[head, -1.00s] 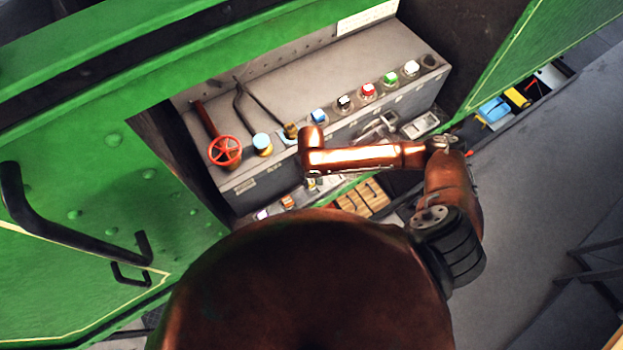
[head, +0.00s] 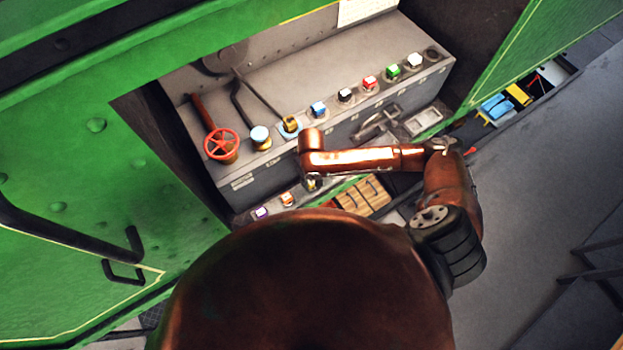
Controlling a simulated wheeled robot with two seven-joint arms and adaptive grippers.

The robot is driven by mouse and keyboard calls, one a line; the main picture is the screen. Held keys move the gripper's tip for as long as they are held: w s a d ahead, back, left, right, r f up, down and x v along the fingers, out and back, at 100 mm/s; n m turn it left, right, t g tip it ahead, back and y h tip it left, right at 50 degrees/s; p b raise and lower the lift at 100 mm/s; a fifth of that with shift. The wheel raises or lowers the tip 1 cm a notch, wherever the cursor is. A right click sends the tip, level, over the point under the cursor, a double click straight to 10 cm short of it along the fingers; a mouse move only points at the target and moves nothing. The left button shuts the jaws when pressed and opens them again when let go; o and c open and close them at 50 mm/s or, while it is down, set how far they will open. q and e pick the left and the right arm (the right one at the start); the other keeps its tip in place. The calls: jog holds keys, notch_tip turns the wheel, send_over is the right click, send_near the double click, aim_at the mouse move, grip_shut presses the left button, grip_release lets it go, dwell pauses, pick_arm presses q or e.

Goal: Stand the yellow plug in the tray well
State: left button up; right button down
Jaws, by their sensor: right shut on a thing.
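My right arm comes in from the right and its wrist bends down over the front of the grey bench. My right gripper (head: 312,184) is below that wrist, mostly hidden by it, and is shut on the yellow plug, of which only a small yellowish sliver seems to show. I cannot tell the plug's tilt or whether it touches anything. The low tray strip (head: 240,216) in front of the bench holds a purple plug (head: 262,212) and an orange plug (head: 287,199). The tray well itself is hidden near the gripper. My left gripper is not in view.
The bench top carries a red valve wheel (head: 222,143), levers, and a row of blue (head: 319,109), black, red (head: 369,83), green (head: 393,72) and white plugs. A wooden crate (head: 365,197) lies below. Green walls (head: 80,170) close the left side.

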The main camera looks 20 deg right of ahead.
jog(key=c, duration=1.5)
grip_release()
jog(key=shift+o, duration=0.5)
jog(key=o, duration=0.5)
jog(key=shift+o, duration=0.2)
jog(key=shift+r, duration=0.15)
jog(key=shift+r+p, duration=1.05)
jog(key=shift+p, duration=0.45)
jog(key=shift+r, duration=0.15)
